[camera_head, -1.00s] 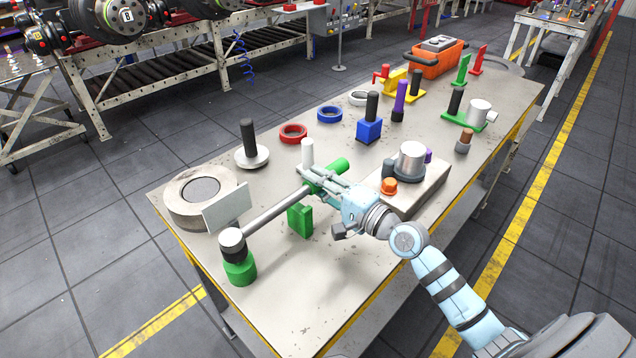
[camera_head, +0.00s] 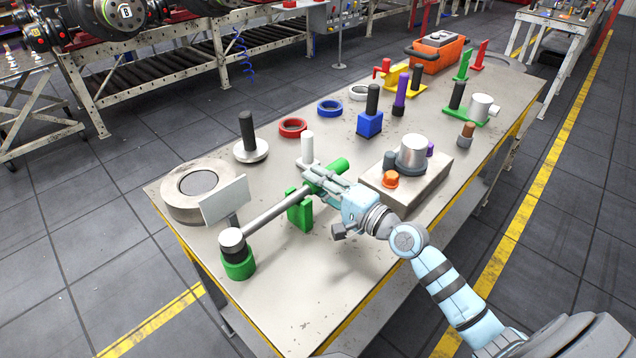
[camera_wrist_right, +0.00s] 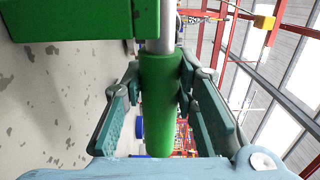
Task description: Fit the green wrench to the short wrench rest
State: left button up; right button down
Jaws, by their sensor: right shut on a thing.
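The bar crosses a green upright block (camera_head: 301,216), which shows beside the bar in the wrist view (camera_wrist_right: 80,18). Contact there is unclear. Which green part is the short rest is unclear. My left gripper is out of view.
A grey plate (camera_head: 225,200) on a stand and a thick grey ring (camera_head: 180,207) stand near the head end. A white cylinder (camera_head: 307,147) is close behind the handle. A metal block (camera_head: 425,190) with parts on it stands right of my gripper. The front table area is clear.

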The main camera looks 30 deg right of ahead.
jog(key=shift+f, duration=0.1)
jog(key=c, duration=1.2)
grip_release()
jog(key=shift+s, duration=0.1)
jog(key=shift+s, duration=0.1)
jog(key=v, duration=1.2)
jog(key=shift+a, duration=0.1)
